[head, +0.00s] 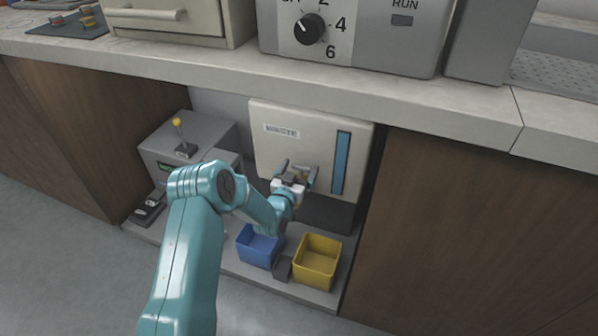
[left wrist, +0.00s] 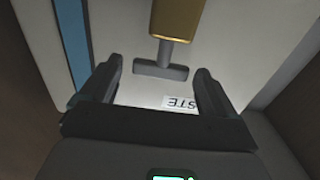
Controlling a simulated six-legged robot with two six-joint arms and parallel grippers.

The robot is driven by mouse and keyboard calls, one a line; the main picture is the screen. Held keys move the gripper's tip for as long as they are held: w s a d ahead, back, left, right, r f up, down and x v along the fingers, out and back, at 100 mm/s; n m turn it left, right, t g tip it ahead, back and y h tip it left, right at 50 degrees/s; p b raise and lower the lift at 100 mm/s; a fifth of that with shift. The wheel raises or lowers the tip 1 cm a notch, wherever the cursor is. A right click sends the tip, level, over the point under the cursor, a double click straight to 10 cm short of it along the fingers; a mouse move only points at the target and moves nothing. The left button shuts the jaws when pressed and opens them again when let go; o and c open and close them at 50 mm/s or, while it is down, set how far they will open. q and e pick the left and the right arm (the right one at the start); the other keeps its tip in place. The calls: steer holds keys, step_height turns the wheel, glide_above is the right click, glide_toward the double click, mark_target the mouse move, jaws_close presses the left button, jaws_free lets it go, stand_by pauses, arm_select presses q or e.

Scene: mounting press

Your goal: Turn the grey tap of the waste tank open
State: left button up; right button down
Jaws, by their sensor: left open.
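The waste tank (head: 290,150) is a cream box with a WASTE label and a blue level strip, under the counter. Its tap has a brass body (left wrist: 175,20) and a grey T-shaped handle (left wrist: 160,70), seen in the left wrist view. My left gripper (head: 297,170) is in front of the tank at the tap and mostly hides it in the head view. In the left wrist view my left gripper (left wrist: 160,66) is open, with the grey handle between its fingertips and a gap on each side. My right gripper is not in view.
Below the tank stand a blue bin (head: 258,246) and a yellow bin (head: 317,262). A grey machine with a yellow-knobbed lever (head: 178,130) is to the left. The counter (head: 230,68) overhangs the recess, and a wooden cabinet panel (head: 460,220) closes its right side.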

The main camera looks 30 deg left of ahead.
arm_select(q)
steer(key=shift+c, duration=0.3)
steer(key=c, duration=1)
steer(key=shift+d+n+y, duration=0.15)
steer(key=shift+n+y, duration=0.15)
steer(key=shift+y, duration=0.1)
steer(key=shift+w+d+n+g+y, duration=0.15)
steer(key=shift+n+g+y, duration=0.45)
steer(key=shift+y, duration=0.5)
steer(key=n+g+y, duration=0.1)
steer(key=n+y, duration=0.1)
steer(key=y, duration=0.1)
steer(key=shift+d+n+g, duration=0.2)
steer(key=shift+n+g, duration=0.2)
steer(key=n+g+y, duration=0.3)
steer(key=g+y, duration=0.1)
steer(key=n+g+y, duration=0.2)
steer(key=shift+w+d+n+g, duration=0.1)
steer(key=shift+w+n+g, duration=0.2)
steer(key=shift+g, duration=0.1)
